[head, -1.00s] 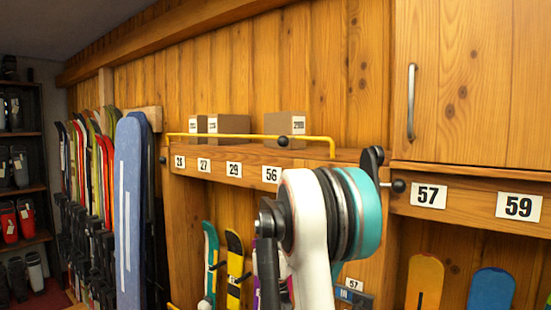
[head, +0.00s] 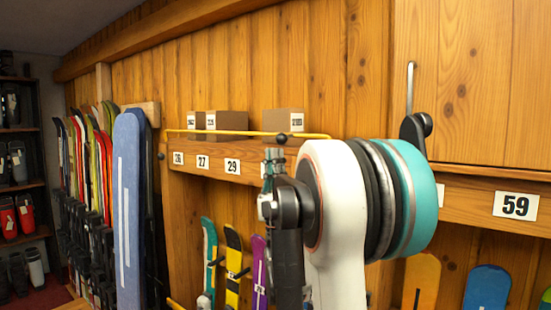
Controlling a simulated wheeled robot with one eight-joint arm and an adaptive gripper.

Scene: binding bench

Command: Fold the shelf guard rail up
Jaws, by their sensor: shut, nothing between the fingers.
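The yellow guard rail (head: 225,132) runs along the shelf (head: 215,150), a little above its front edge in the picture and across the lower parts of the boxes. Its right end is partly behind my arm, and its exact tilt is hard to tell. A black ball knob (head: 281,140) shows at the rail's middle. My gripper (head: 273,155) appears small in front of the shelf, shut and empty, with its tips just below the knob in the picture. I cannot tell whether they touch. My white and teal arm hides the right part of the shelf.
Brown boxes (head: 228,122) stand on the shelf behind the rail. A cabinet door with a metal handle (head: 410,88) is at the upper right. Upright skis and a blue board (head: 128,210) stand at the left, and small coloured boards hang below the shelf.

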